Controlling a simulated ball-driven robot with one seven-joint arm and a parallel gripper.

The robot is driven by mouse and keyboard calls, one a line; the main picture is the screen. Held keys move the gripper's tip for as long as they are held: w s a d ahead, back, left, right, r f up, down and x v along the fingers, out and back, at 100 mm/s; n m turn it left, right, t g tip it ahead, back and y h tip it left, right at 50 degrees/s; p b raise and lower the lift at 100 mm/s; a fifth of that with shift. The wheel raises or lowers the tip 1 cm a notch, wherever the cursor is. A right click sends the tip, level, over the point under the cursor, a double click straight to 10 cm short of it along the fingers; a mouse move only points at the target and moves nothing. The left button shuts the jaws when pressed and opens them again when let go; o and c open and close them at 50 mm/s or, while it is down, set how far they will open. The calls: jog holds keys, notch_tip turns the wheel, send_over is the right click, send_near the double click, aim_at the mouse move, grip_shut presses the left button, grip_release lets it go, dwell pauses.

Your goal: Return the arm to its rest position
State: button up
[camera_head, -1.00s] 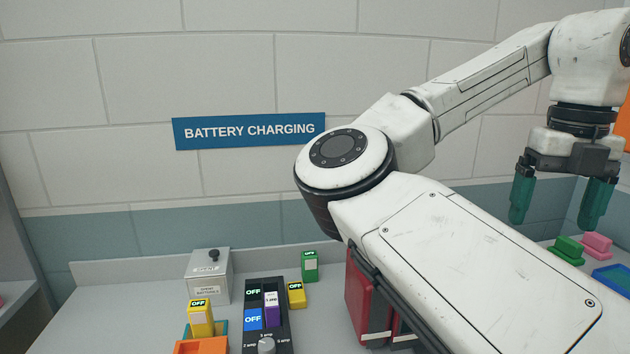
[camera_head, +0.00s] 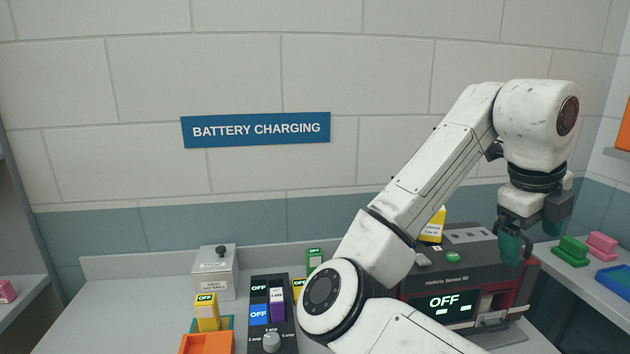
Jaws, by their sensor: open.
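My white arm comes up from the bottom of the head view, bends at a round elbow joint and reaches to the upper right. My gripper (camera_head: 530,240) hangs below the wrist at the right, pointing down. Its two green fingers are apart, and nothing shows between them. It is in front of the right end of a dark grey and red machine (camera_head: 470,265) whose display reads OFF. I cannot tell how far the fingers are from the machine. My forearm hides the machine's left side.
A charger panel (camera_head: 271,325) with OFF displays, a grey spent-batteries box (camera_head: 215,275), a yellow battery (camera_head: 207,313) and an orange holder (camera_head: 207,344) stand on the left bench. Green (camera_head: 571,250) and pink (camera_head: 601,244) blocks and a blue tray (camera_head: 614,278) lie on the right bench.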

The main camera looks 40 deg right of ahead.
jog(key=w+a+f+n+t+h, duration=0.1)
jog(key=w+a+f+n, duration=0.15)
jog(key=f+n, duration=0.55)
jog(key=w+a+f+n+t+h, duration=0.1)
jog(key=w+a+f+n, duration=0.15)
jog(key=f+n, duration=0.5)
jog(key=w+a+f+n+t+h, duration=0.15)
jog(key=w+f+n, duration=0.25)
jog(key=f+n, duration=0.4)
jog(key=s+a+f+n+y, duration=0.2)
jog(key=s+a+f+n, duration=0.1)
jog(key=a+f+n, duration=0.3)
jog(key=s+a+f+n+y, duration=0.3)
jog(key=s+a+f+n, duration=0.1)
jog(key=a+f+n, duration=0.3)
jog(key=shift+s+a+f, duration=0.25)
jog(key=shift+a+f, duration=0.7)
jog(key=shift+a, duration=0.1)
jog(key=s+a+f+n, duration=0.1)
jog(key=a, duration=0.1)
jog(key=s+a+f+n+g+y, duration=0.1)
jog(key=s+a, duration=0.1)
jog(key=s+a+f+n+y, duration=0.1)
jog(key=s+a, duration=0.1)
jog(key=shift+s+a+f+n, duration=0.15)
jog(key=shift+a+f+n, duration=0.1)
jog(key=shift+f, duration=0.15)
jog(key=shift+c, duration=2.1)
jog(key=shift+d, duration=0.1)
